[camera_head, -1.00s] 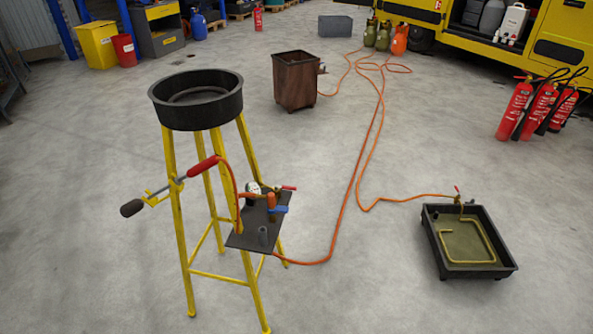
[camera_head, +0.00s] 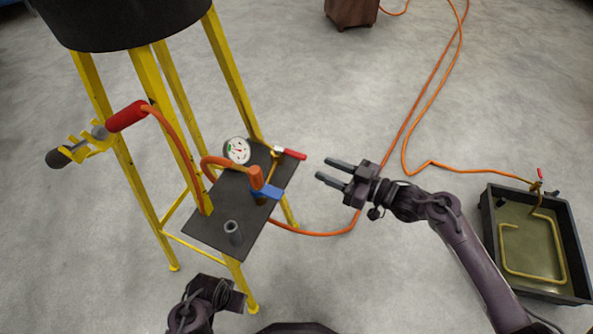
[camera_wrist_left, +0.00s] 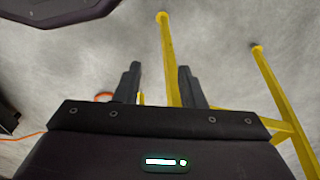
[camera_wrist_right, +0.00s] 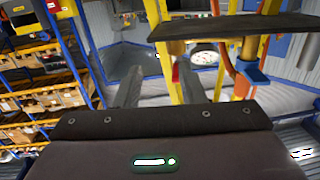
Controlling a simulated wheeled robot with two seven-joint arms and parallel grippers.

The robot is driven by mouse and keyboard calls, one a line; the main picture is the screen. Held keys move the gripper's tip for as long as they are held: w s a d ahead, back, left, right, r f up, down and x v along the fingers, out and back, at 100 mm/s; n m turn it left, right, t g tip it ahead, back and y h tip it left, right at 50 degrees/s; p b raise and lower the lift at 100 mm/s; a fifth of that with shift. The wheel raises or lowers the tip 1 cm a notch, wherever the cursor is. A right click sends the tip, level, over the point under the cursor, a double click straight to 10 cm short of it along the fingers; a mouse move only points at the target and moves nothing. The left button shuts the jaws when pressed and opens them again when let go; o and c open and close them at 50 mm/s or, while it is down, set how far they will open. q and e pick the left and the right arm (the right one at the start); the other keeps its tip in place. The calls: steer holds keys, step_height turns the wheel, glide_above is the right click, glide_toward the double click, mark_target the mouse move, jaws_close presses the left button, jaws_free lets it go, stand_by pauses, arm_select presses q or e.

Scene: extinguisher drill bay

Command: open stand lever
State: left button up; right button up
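The stand has yellow legs (camera_head: 179,130) and carries a dark plate (camera_head: 205,215). On the plate are a white-faced gauge (camera_head: 237,151), a red lever (camera_head: 294,154) at the far right edge, and a blue handle (camera_head: 263,194) below an orange hose end.
A black pan (camera_head: 130,25) tops the stand. A red-ended handle (camera_head: 127,116) sticks out left of it. Orange hoses (camera_head: 413,125) run over the floor to a black tray (camera_head: 566,235) at right. Floor between stand and tray is mostly free.

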mark_target(302, 156)
steer(key=shift+n+g+y, duration=0.7)
steer(key=shift+n, duration=0.1)
steer(key=a+r, duration=0.1)
steer(key=a, duration=0.1)
steer(key=w+a+r, duration=0.1)
steer(key=a, duration=0.1)
steer(key=a+r, duration=0.1)
steer(key=a, duration=0.2)
steer(key=shift+w+b, duration=0.35)
arm_select(q)
steer(key=shift+w+d+r, duration=0.15)
steer(key=shift+w+r, duration=0.05)
steer(key=shift+r, duration=0.6)
steer(key=shift+w+d+r, duration=0.1)
steer(key=shift+w+r, duration=0.05)
steer(key=shift+r, duration=0.65)
arm_select(e)
steer(key=shift+x, duration=0.8)
steer(key=shift+d+f, duration=0.1)
jaws_close()
